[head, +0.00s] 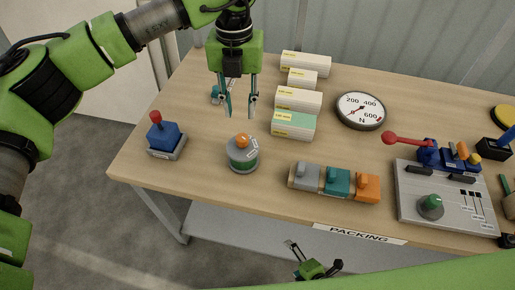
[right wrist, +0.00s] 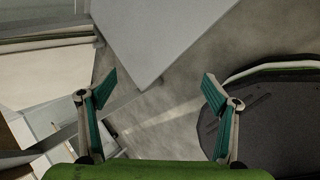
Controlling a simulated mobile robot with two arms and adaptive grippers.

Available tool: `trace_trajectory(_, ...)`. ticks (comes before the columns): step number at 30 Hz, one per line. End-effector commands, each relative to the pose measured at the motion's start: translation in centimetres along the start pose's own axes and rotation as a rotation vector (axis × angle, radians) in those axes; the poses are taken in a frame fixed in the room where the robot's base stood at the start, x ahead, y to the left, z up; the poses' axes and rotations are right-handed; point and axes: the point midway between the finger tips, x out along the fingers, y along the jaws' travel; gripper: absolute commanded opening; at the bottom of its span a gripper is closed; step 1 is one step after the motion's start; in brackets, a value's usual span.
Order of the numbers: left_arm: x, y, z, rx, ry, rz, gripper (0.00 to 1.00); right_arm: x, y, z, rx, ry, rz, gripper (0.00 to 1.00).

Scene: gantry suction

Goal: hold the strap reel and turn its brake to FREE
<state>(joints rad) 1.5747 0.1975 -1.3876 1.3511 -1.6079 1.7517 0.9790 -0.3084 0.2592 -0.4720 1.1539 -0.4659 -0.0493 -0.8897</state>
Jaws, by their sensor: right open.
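A round grey unit with a green band (head: 243,160), which looks like the strap reel, stands upright near the table's front left. An orange knob (head: 242,141) sits on its top, and a small white label on its side is too small to read. I cannot tell the brake's setting. My left gripper (head: 240,112) points down just above and behind the reel, open, with nothing between its fingers and apart from the knob. My right gripper (head: 313,256) is low in front of the table, below its edge. It is open and empty in the right wrist view (right wrist: 157,88).
A blue block with a red-knobbed lever (head: 163,137) stands left of the reel. Several labelled boxes (head: 298,100) and a dial gauge (head: 361,110) are behind. A row of grey, teal and orange blocks (head: 336,181) and a control panel (head: 412,200) lie right.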

Motion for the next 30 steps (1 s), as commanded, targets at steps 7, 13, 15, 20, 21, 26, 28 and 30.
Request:
trace_trajectory(7,0.0,0.0,0.0,0.001,0.000,-0.001,0.28,-3.8,11.7,-8.4,-0.808,0.126,0.328,0.81)
trace_trajectory(13,0.0,0.0,0.0,0.001,0.000,-0.001,0.28,-10.2,18.9,-15.3,-1.368,0.130,0.674,0.81)
trace_trajectory(15,0.0,0.0,0.0,0.001,0.000,-0.001,0.28,-12.9,21.1,-16.9,-1.518,0.119,0.810,0.81)
trace_trajectory(20,0.0,0.0,0.0,0.001,0.000,-0.001,0.28,-18.8,24.3,-19.4,-1.762,0.091,1.094,0.81)
trace_trajectory(21,0.0,0.0,0.0,0.001,0.000,-0.001,0.28,-20.2,24.8,-19.9,-1.810,0.083,1.158,0.81)
trace_trajectory(26,0.0,0.0,0.0,0.001,0.000,-0.001,0.28,-25.4,26.7,-21.3,-1.978,0.025,1.386,0.81)
trace_trajectory(28,0.0,0.0,0.0,0.001,0.000,-0.001,0.28,-27.0,28.3,-21.6,-2.035,-0.038,1.439,0.81)
trace_trajectory(30,0.0,0.0,0.0,0.001,0.000,-0.001,0.28,-26.8,30.3,-21.1,-2.040,-0.109,1.396,0.81)
